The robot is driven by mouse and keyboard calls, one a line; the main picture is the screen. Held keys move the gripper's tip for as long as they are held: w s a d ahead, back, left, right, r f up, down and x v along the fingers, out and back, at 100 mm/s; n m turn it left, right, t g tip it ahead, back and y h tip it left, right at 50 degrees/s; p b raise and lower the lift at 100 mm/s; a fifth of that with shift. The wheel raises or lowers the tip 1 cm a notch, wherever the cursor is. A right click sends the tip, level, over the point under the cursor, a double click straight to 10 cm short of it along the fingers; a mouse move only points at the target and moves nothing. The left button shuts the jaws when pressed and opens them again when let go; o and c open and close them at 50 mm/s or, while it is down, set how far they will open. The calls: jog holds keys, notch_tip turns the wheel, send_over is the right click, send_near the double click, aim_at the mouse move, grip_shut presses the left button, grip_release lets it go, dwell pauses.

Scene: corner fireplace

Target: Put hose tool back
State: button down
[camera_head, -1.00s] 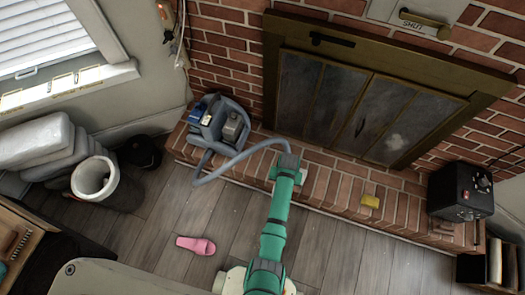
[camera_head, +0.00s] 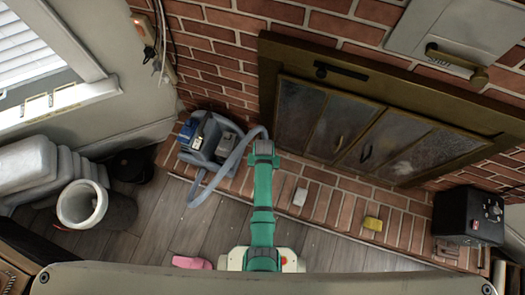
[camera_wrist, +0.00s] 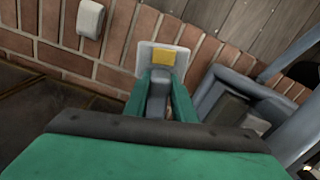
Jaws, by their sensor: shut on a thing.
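A grey and blue hose machine (camera_head: 208,140) stands on the brick hearth at the left in the head view. Its thick grey hose (camera_head: 203,190) loops out in front and runs up to my gripper (camera_head: 263,150), just right of the machine. In the wrist view, my gripper (camera_wrist: 160,95) is shut on the grey neck of the hose tool (camera_wrist: 158,92). The tool's pale flat head with a yellow patch (camera_wrist: 163,59) shows beyond the fingers. The machine also shows in the wrist view (camera_wrist: 235,105), right of the fingers. The tool is mostly hidden in the head view.
A white block (camera_head: 300,197) and a yellow sponge (camera_head: 372,224) lie on the hearth (camera_head: 335,208). A black box (camera_head: 467,217) stands at its right end. The fireplace doors (camera_head: 370,130) are behind. A white bin (camera_head: 85,205) and a pink slipper (camera_head: 192,262) are on the floor.

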jog(key=s+a+f+m, duration=0.2)
jog(key=s+f+m, duration=0.1)
jog(key=s, duration=1.2)
jog(key=shift+w+d+f, duration=0.4)
jog(key=shift+w+f, duration=1.4)
jog(key=shift+w, duration=0.55)
jog(key=shift+w+d+f, duration=0.45)
jog(key=shift+w+f, duration=1.3)
jog(key=shift+w, duration=0.55)
jog(key=shift+w+d+f, duration=0.4)
jog(key=shift+w+f, duration=1.4)
jog(key=shift+w, duration=0.55)
jog(key=shift+s+f, duration=0.1)
jog(key=shift+f, duration=1.25)
jog(key=shift+f, duration=0.15)
jog(key=c, duration=1.5)
grip_release()
